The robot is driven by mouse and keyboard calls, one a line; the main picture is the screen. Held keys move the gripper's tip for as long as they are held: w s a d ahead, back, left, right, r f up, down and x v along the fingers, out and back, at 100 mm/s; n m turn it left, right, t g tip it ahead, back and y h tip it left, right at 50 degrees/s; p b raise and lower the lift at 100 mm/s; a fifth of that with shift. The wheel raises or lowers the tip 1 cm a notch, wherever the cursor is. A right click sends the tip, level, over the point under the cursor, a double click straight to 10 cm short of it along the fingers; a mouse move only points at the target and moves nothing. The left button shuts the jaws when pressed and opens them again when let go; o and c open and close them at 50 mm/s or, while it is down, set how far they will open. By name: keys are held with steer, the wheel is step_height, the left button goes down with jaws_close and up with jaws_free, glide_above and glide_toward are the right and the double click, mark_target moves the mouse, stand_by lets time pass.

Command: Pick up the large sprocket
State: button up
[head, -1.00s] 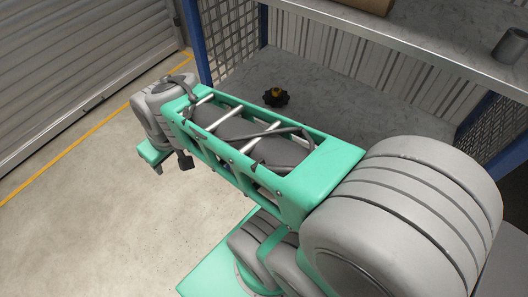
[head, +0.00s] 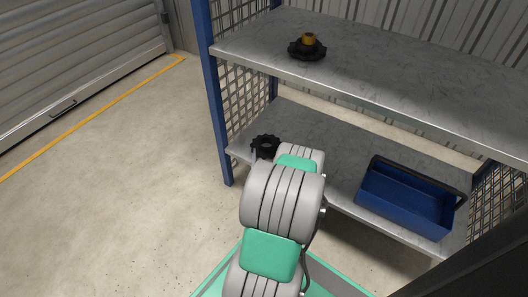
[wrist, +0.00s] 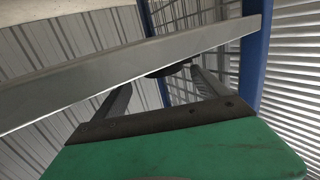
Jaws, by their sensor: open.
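A black toothed sprocket with a brass-coloured hub (head: 307,51) lies flat on the upper visible shelf in the head view, near its left end. A second, all-black sprocket (head: 265,145) lies on the lower shelf, its right side close to my arm in the picture. I cannot tell for certain which is the large one. My gripper (wrist: 160,84) shows in the wrist view with its two fingers spread apart and nothing clearly held. A dark thing shows beyond and between the fingers, partly cut off by a shelf edge; I cannot tell which sprocket it is.
The upper shelf board (head: 420,85) overhangs the lower shelf (head: 340,148). A grey shelf edge (wrist: 130,75) crosses close to my fingers. A blue bin (head: 405,199) stands at the lower shelf's right. A blue post (head: 213,105) bounds the left; open floor lies beyond it.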

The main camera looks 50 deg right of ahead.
mark_target(266, 137)
steer(key=shift+w+x, duration=0.2)
steer(key=shift+x, duration=0.9)
steer(key=shift+b+x, duration=0.5)
steer(key=shift+x, duration=1.6)
steer(key=shift+w, duration=0.1)
steer(key=shift+r, duration=0.1)
jaws_close()
